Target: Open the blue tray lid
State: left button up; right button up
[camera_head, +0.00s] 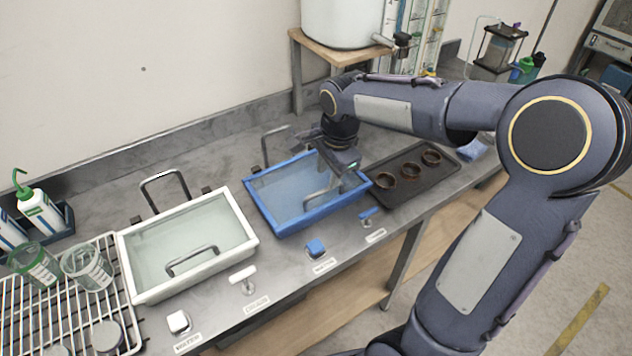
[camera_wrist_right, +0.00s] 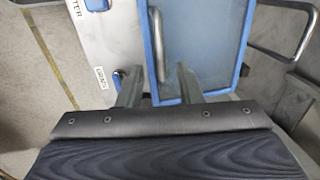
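The blue tray (camera_head: 262,205) sits on the grey bench, right of the white tray. Its pale blue lid panel (camera_head: 283,190) lies flat across the top; the panel also shows in the right wrist view (camera_wrist_right: 205,45). A metal bar handle (camera_head: 308,198) stands at the lid's front side, partly covered by my gripper. My right gripper (camera_head: 345,182) is over the tray's right end. In the right wrist view its two fingers (camera_wrist_right: 159,85) are apart, with the handle and blue rim between them or just beyond. Contact cannot be told. My left gripper is out of view.
The white tray (camera_head: 128,262) stands left. A dark tray (camera_head: 414,182) with several brown rings lies to the right. A blue knob (camera_head: 316,248) and a blue lever (camera_head: 368,215) are at the bench front. A metal hoop (camera_head: 268,148) stands behind the blue tray.

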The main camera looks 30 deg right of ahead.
aim_at(324, 189)
jog(key=f, duration=0.2)
jog(key=w+f, duration=0.1)
jog(key=f, duration=0.2)
jog(key=shift+f, duration=0.1)
grip_shut()
jog(key=shift+a, duration=0.1)
